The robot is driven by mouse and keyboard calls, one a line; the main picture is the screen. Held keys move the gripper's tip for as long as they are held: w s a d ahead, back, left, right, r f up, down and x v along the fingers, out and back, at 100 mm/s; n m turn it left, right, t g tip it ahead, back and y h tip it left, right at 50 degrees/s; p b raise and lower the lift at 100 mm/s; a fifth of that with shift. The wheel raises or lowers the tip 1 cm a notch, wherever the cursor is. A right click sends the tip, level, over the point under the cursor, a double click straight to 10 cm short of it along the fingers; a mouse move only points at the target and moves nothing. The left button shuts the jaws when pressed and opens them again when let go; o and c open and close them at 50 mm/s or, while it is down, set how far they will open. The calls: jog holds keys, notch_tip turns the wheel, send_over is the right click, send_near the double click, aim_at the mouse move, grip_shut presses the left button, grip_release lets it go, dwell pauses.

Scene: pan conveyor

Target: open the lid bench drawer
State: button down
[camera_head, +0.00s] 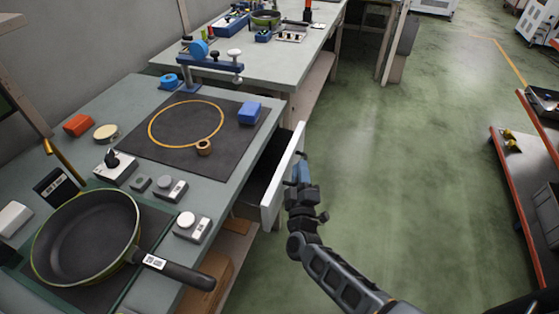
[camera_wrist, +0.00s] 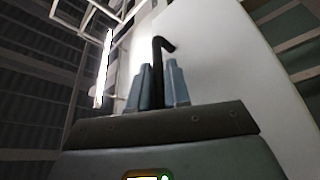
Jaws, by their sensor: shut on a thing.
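The lid bench drawer has a white front (camera_head: 281,182) and stands pulled out from under the bench top (camera_head: 226,201), with a dark gap behind the front. In the wrist view my two blue-grey fingers (camera_wrist: 158,88) are shut on a dark bent handle (camera_wrist: 158,54). The white drawer front (camera_wrist: 205,60) fills the space behind them. The far end of the handle and most of the drawer's inside are hidden.
On the bench are a frying pan (camera_head: 88,238), a dark mat (camera_head: 160,143) with a yellow ring, a blue block (camera_head: 249,113) and several small fixtures. The green floor (camera_head: 400,150) to the right is clear. An orange-edged rack (camera_head: 530,190) stands at the far right.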

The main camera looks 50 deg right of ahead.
jog(key=s+d, duration=0.4)
jog(key=s, duration=0.7)
jog(key=s+d, duration=0.3)
jog(key=s, duration=0.7)
jog(key=shift+s+d, duration=0.35)
jog(key=shift+d, duration=0.05)
jog(key=shift+f, duration=0.1)
jog(key=c, duration=1.4)
grip_release()
jog(key=shift+c, duration=0.2)
jog(key=b+v, duration=0.1)
jog(key=v, duration=0.6)
jog(key=shift+s+a, duration=0.25)
jog(key=shift+a, duration=0.1)
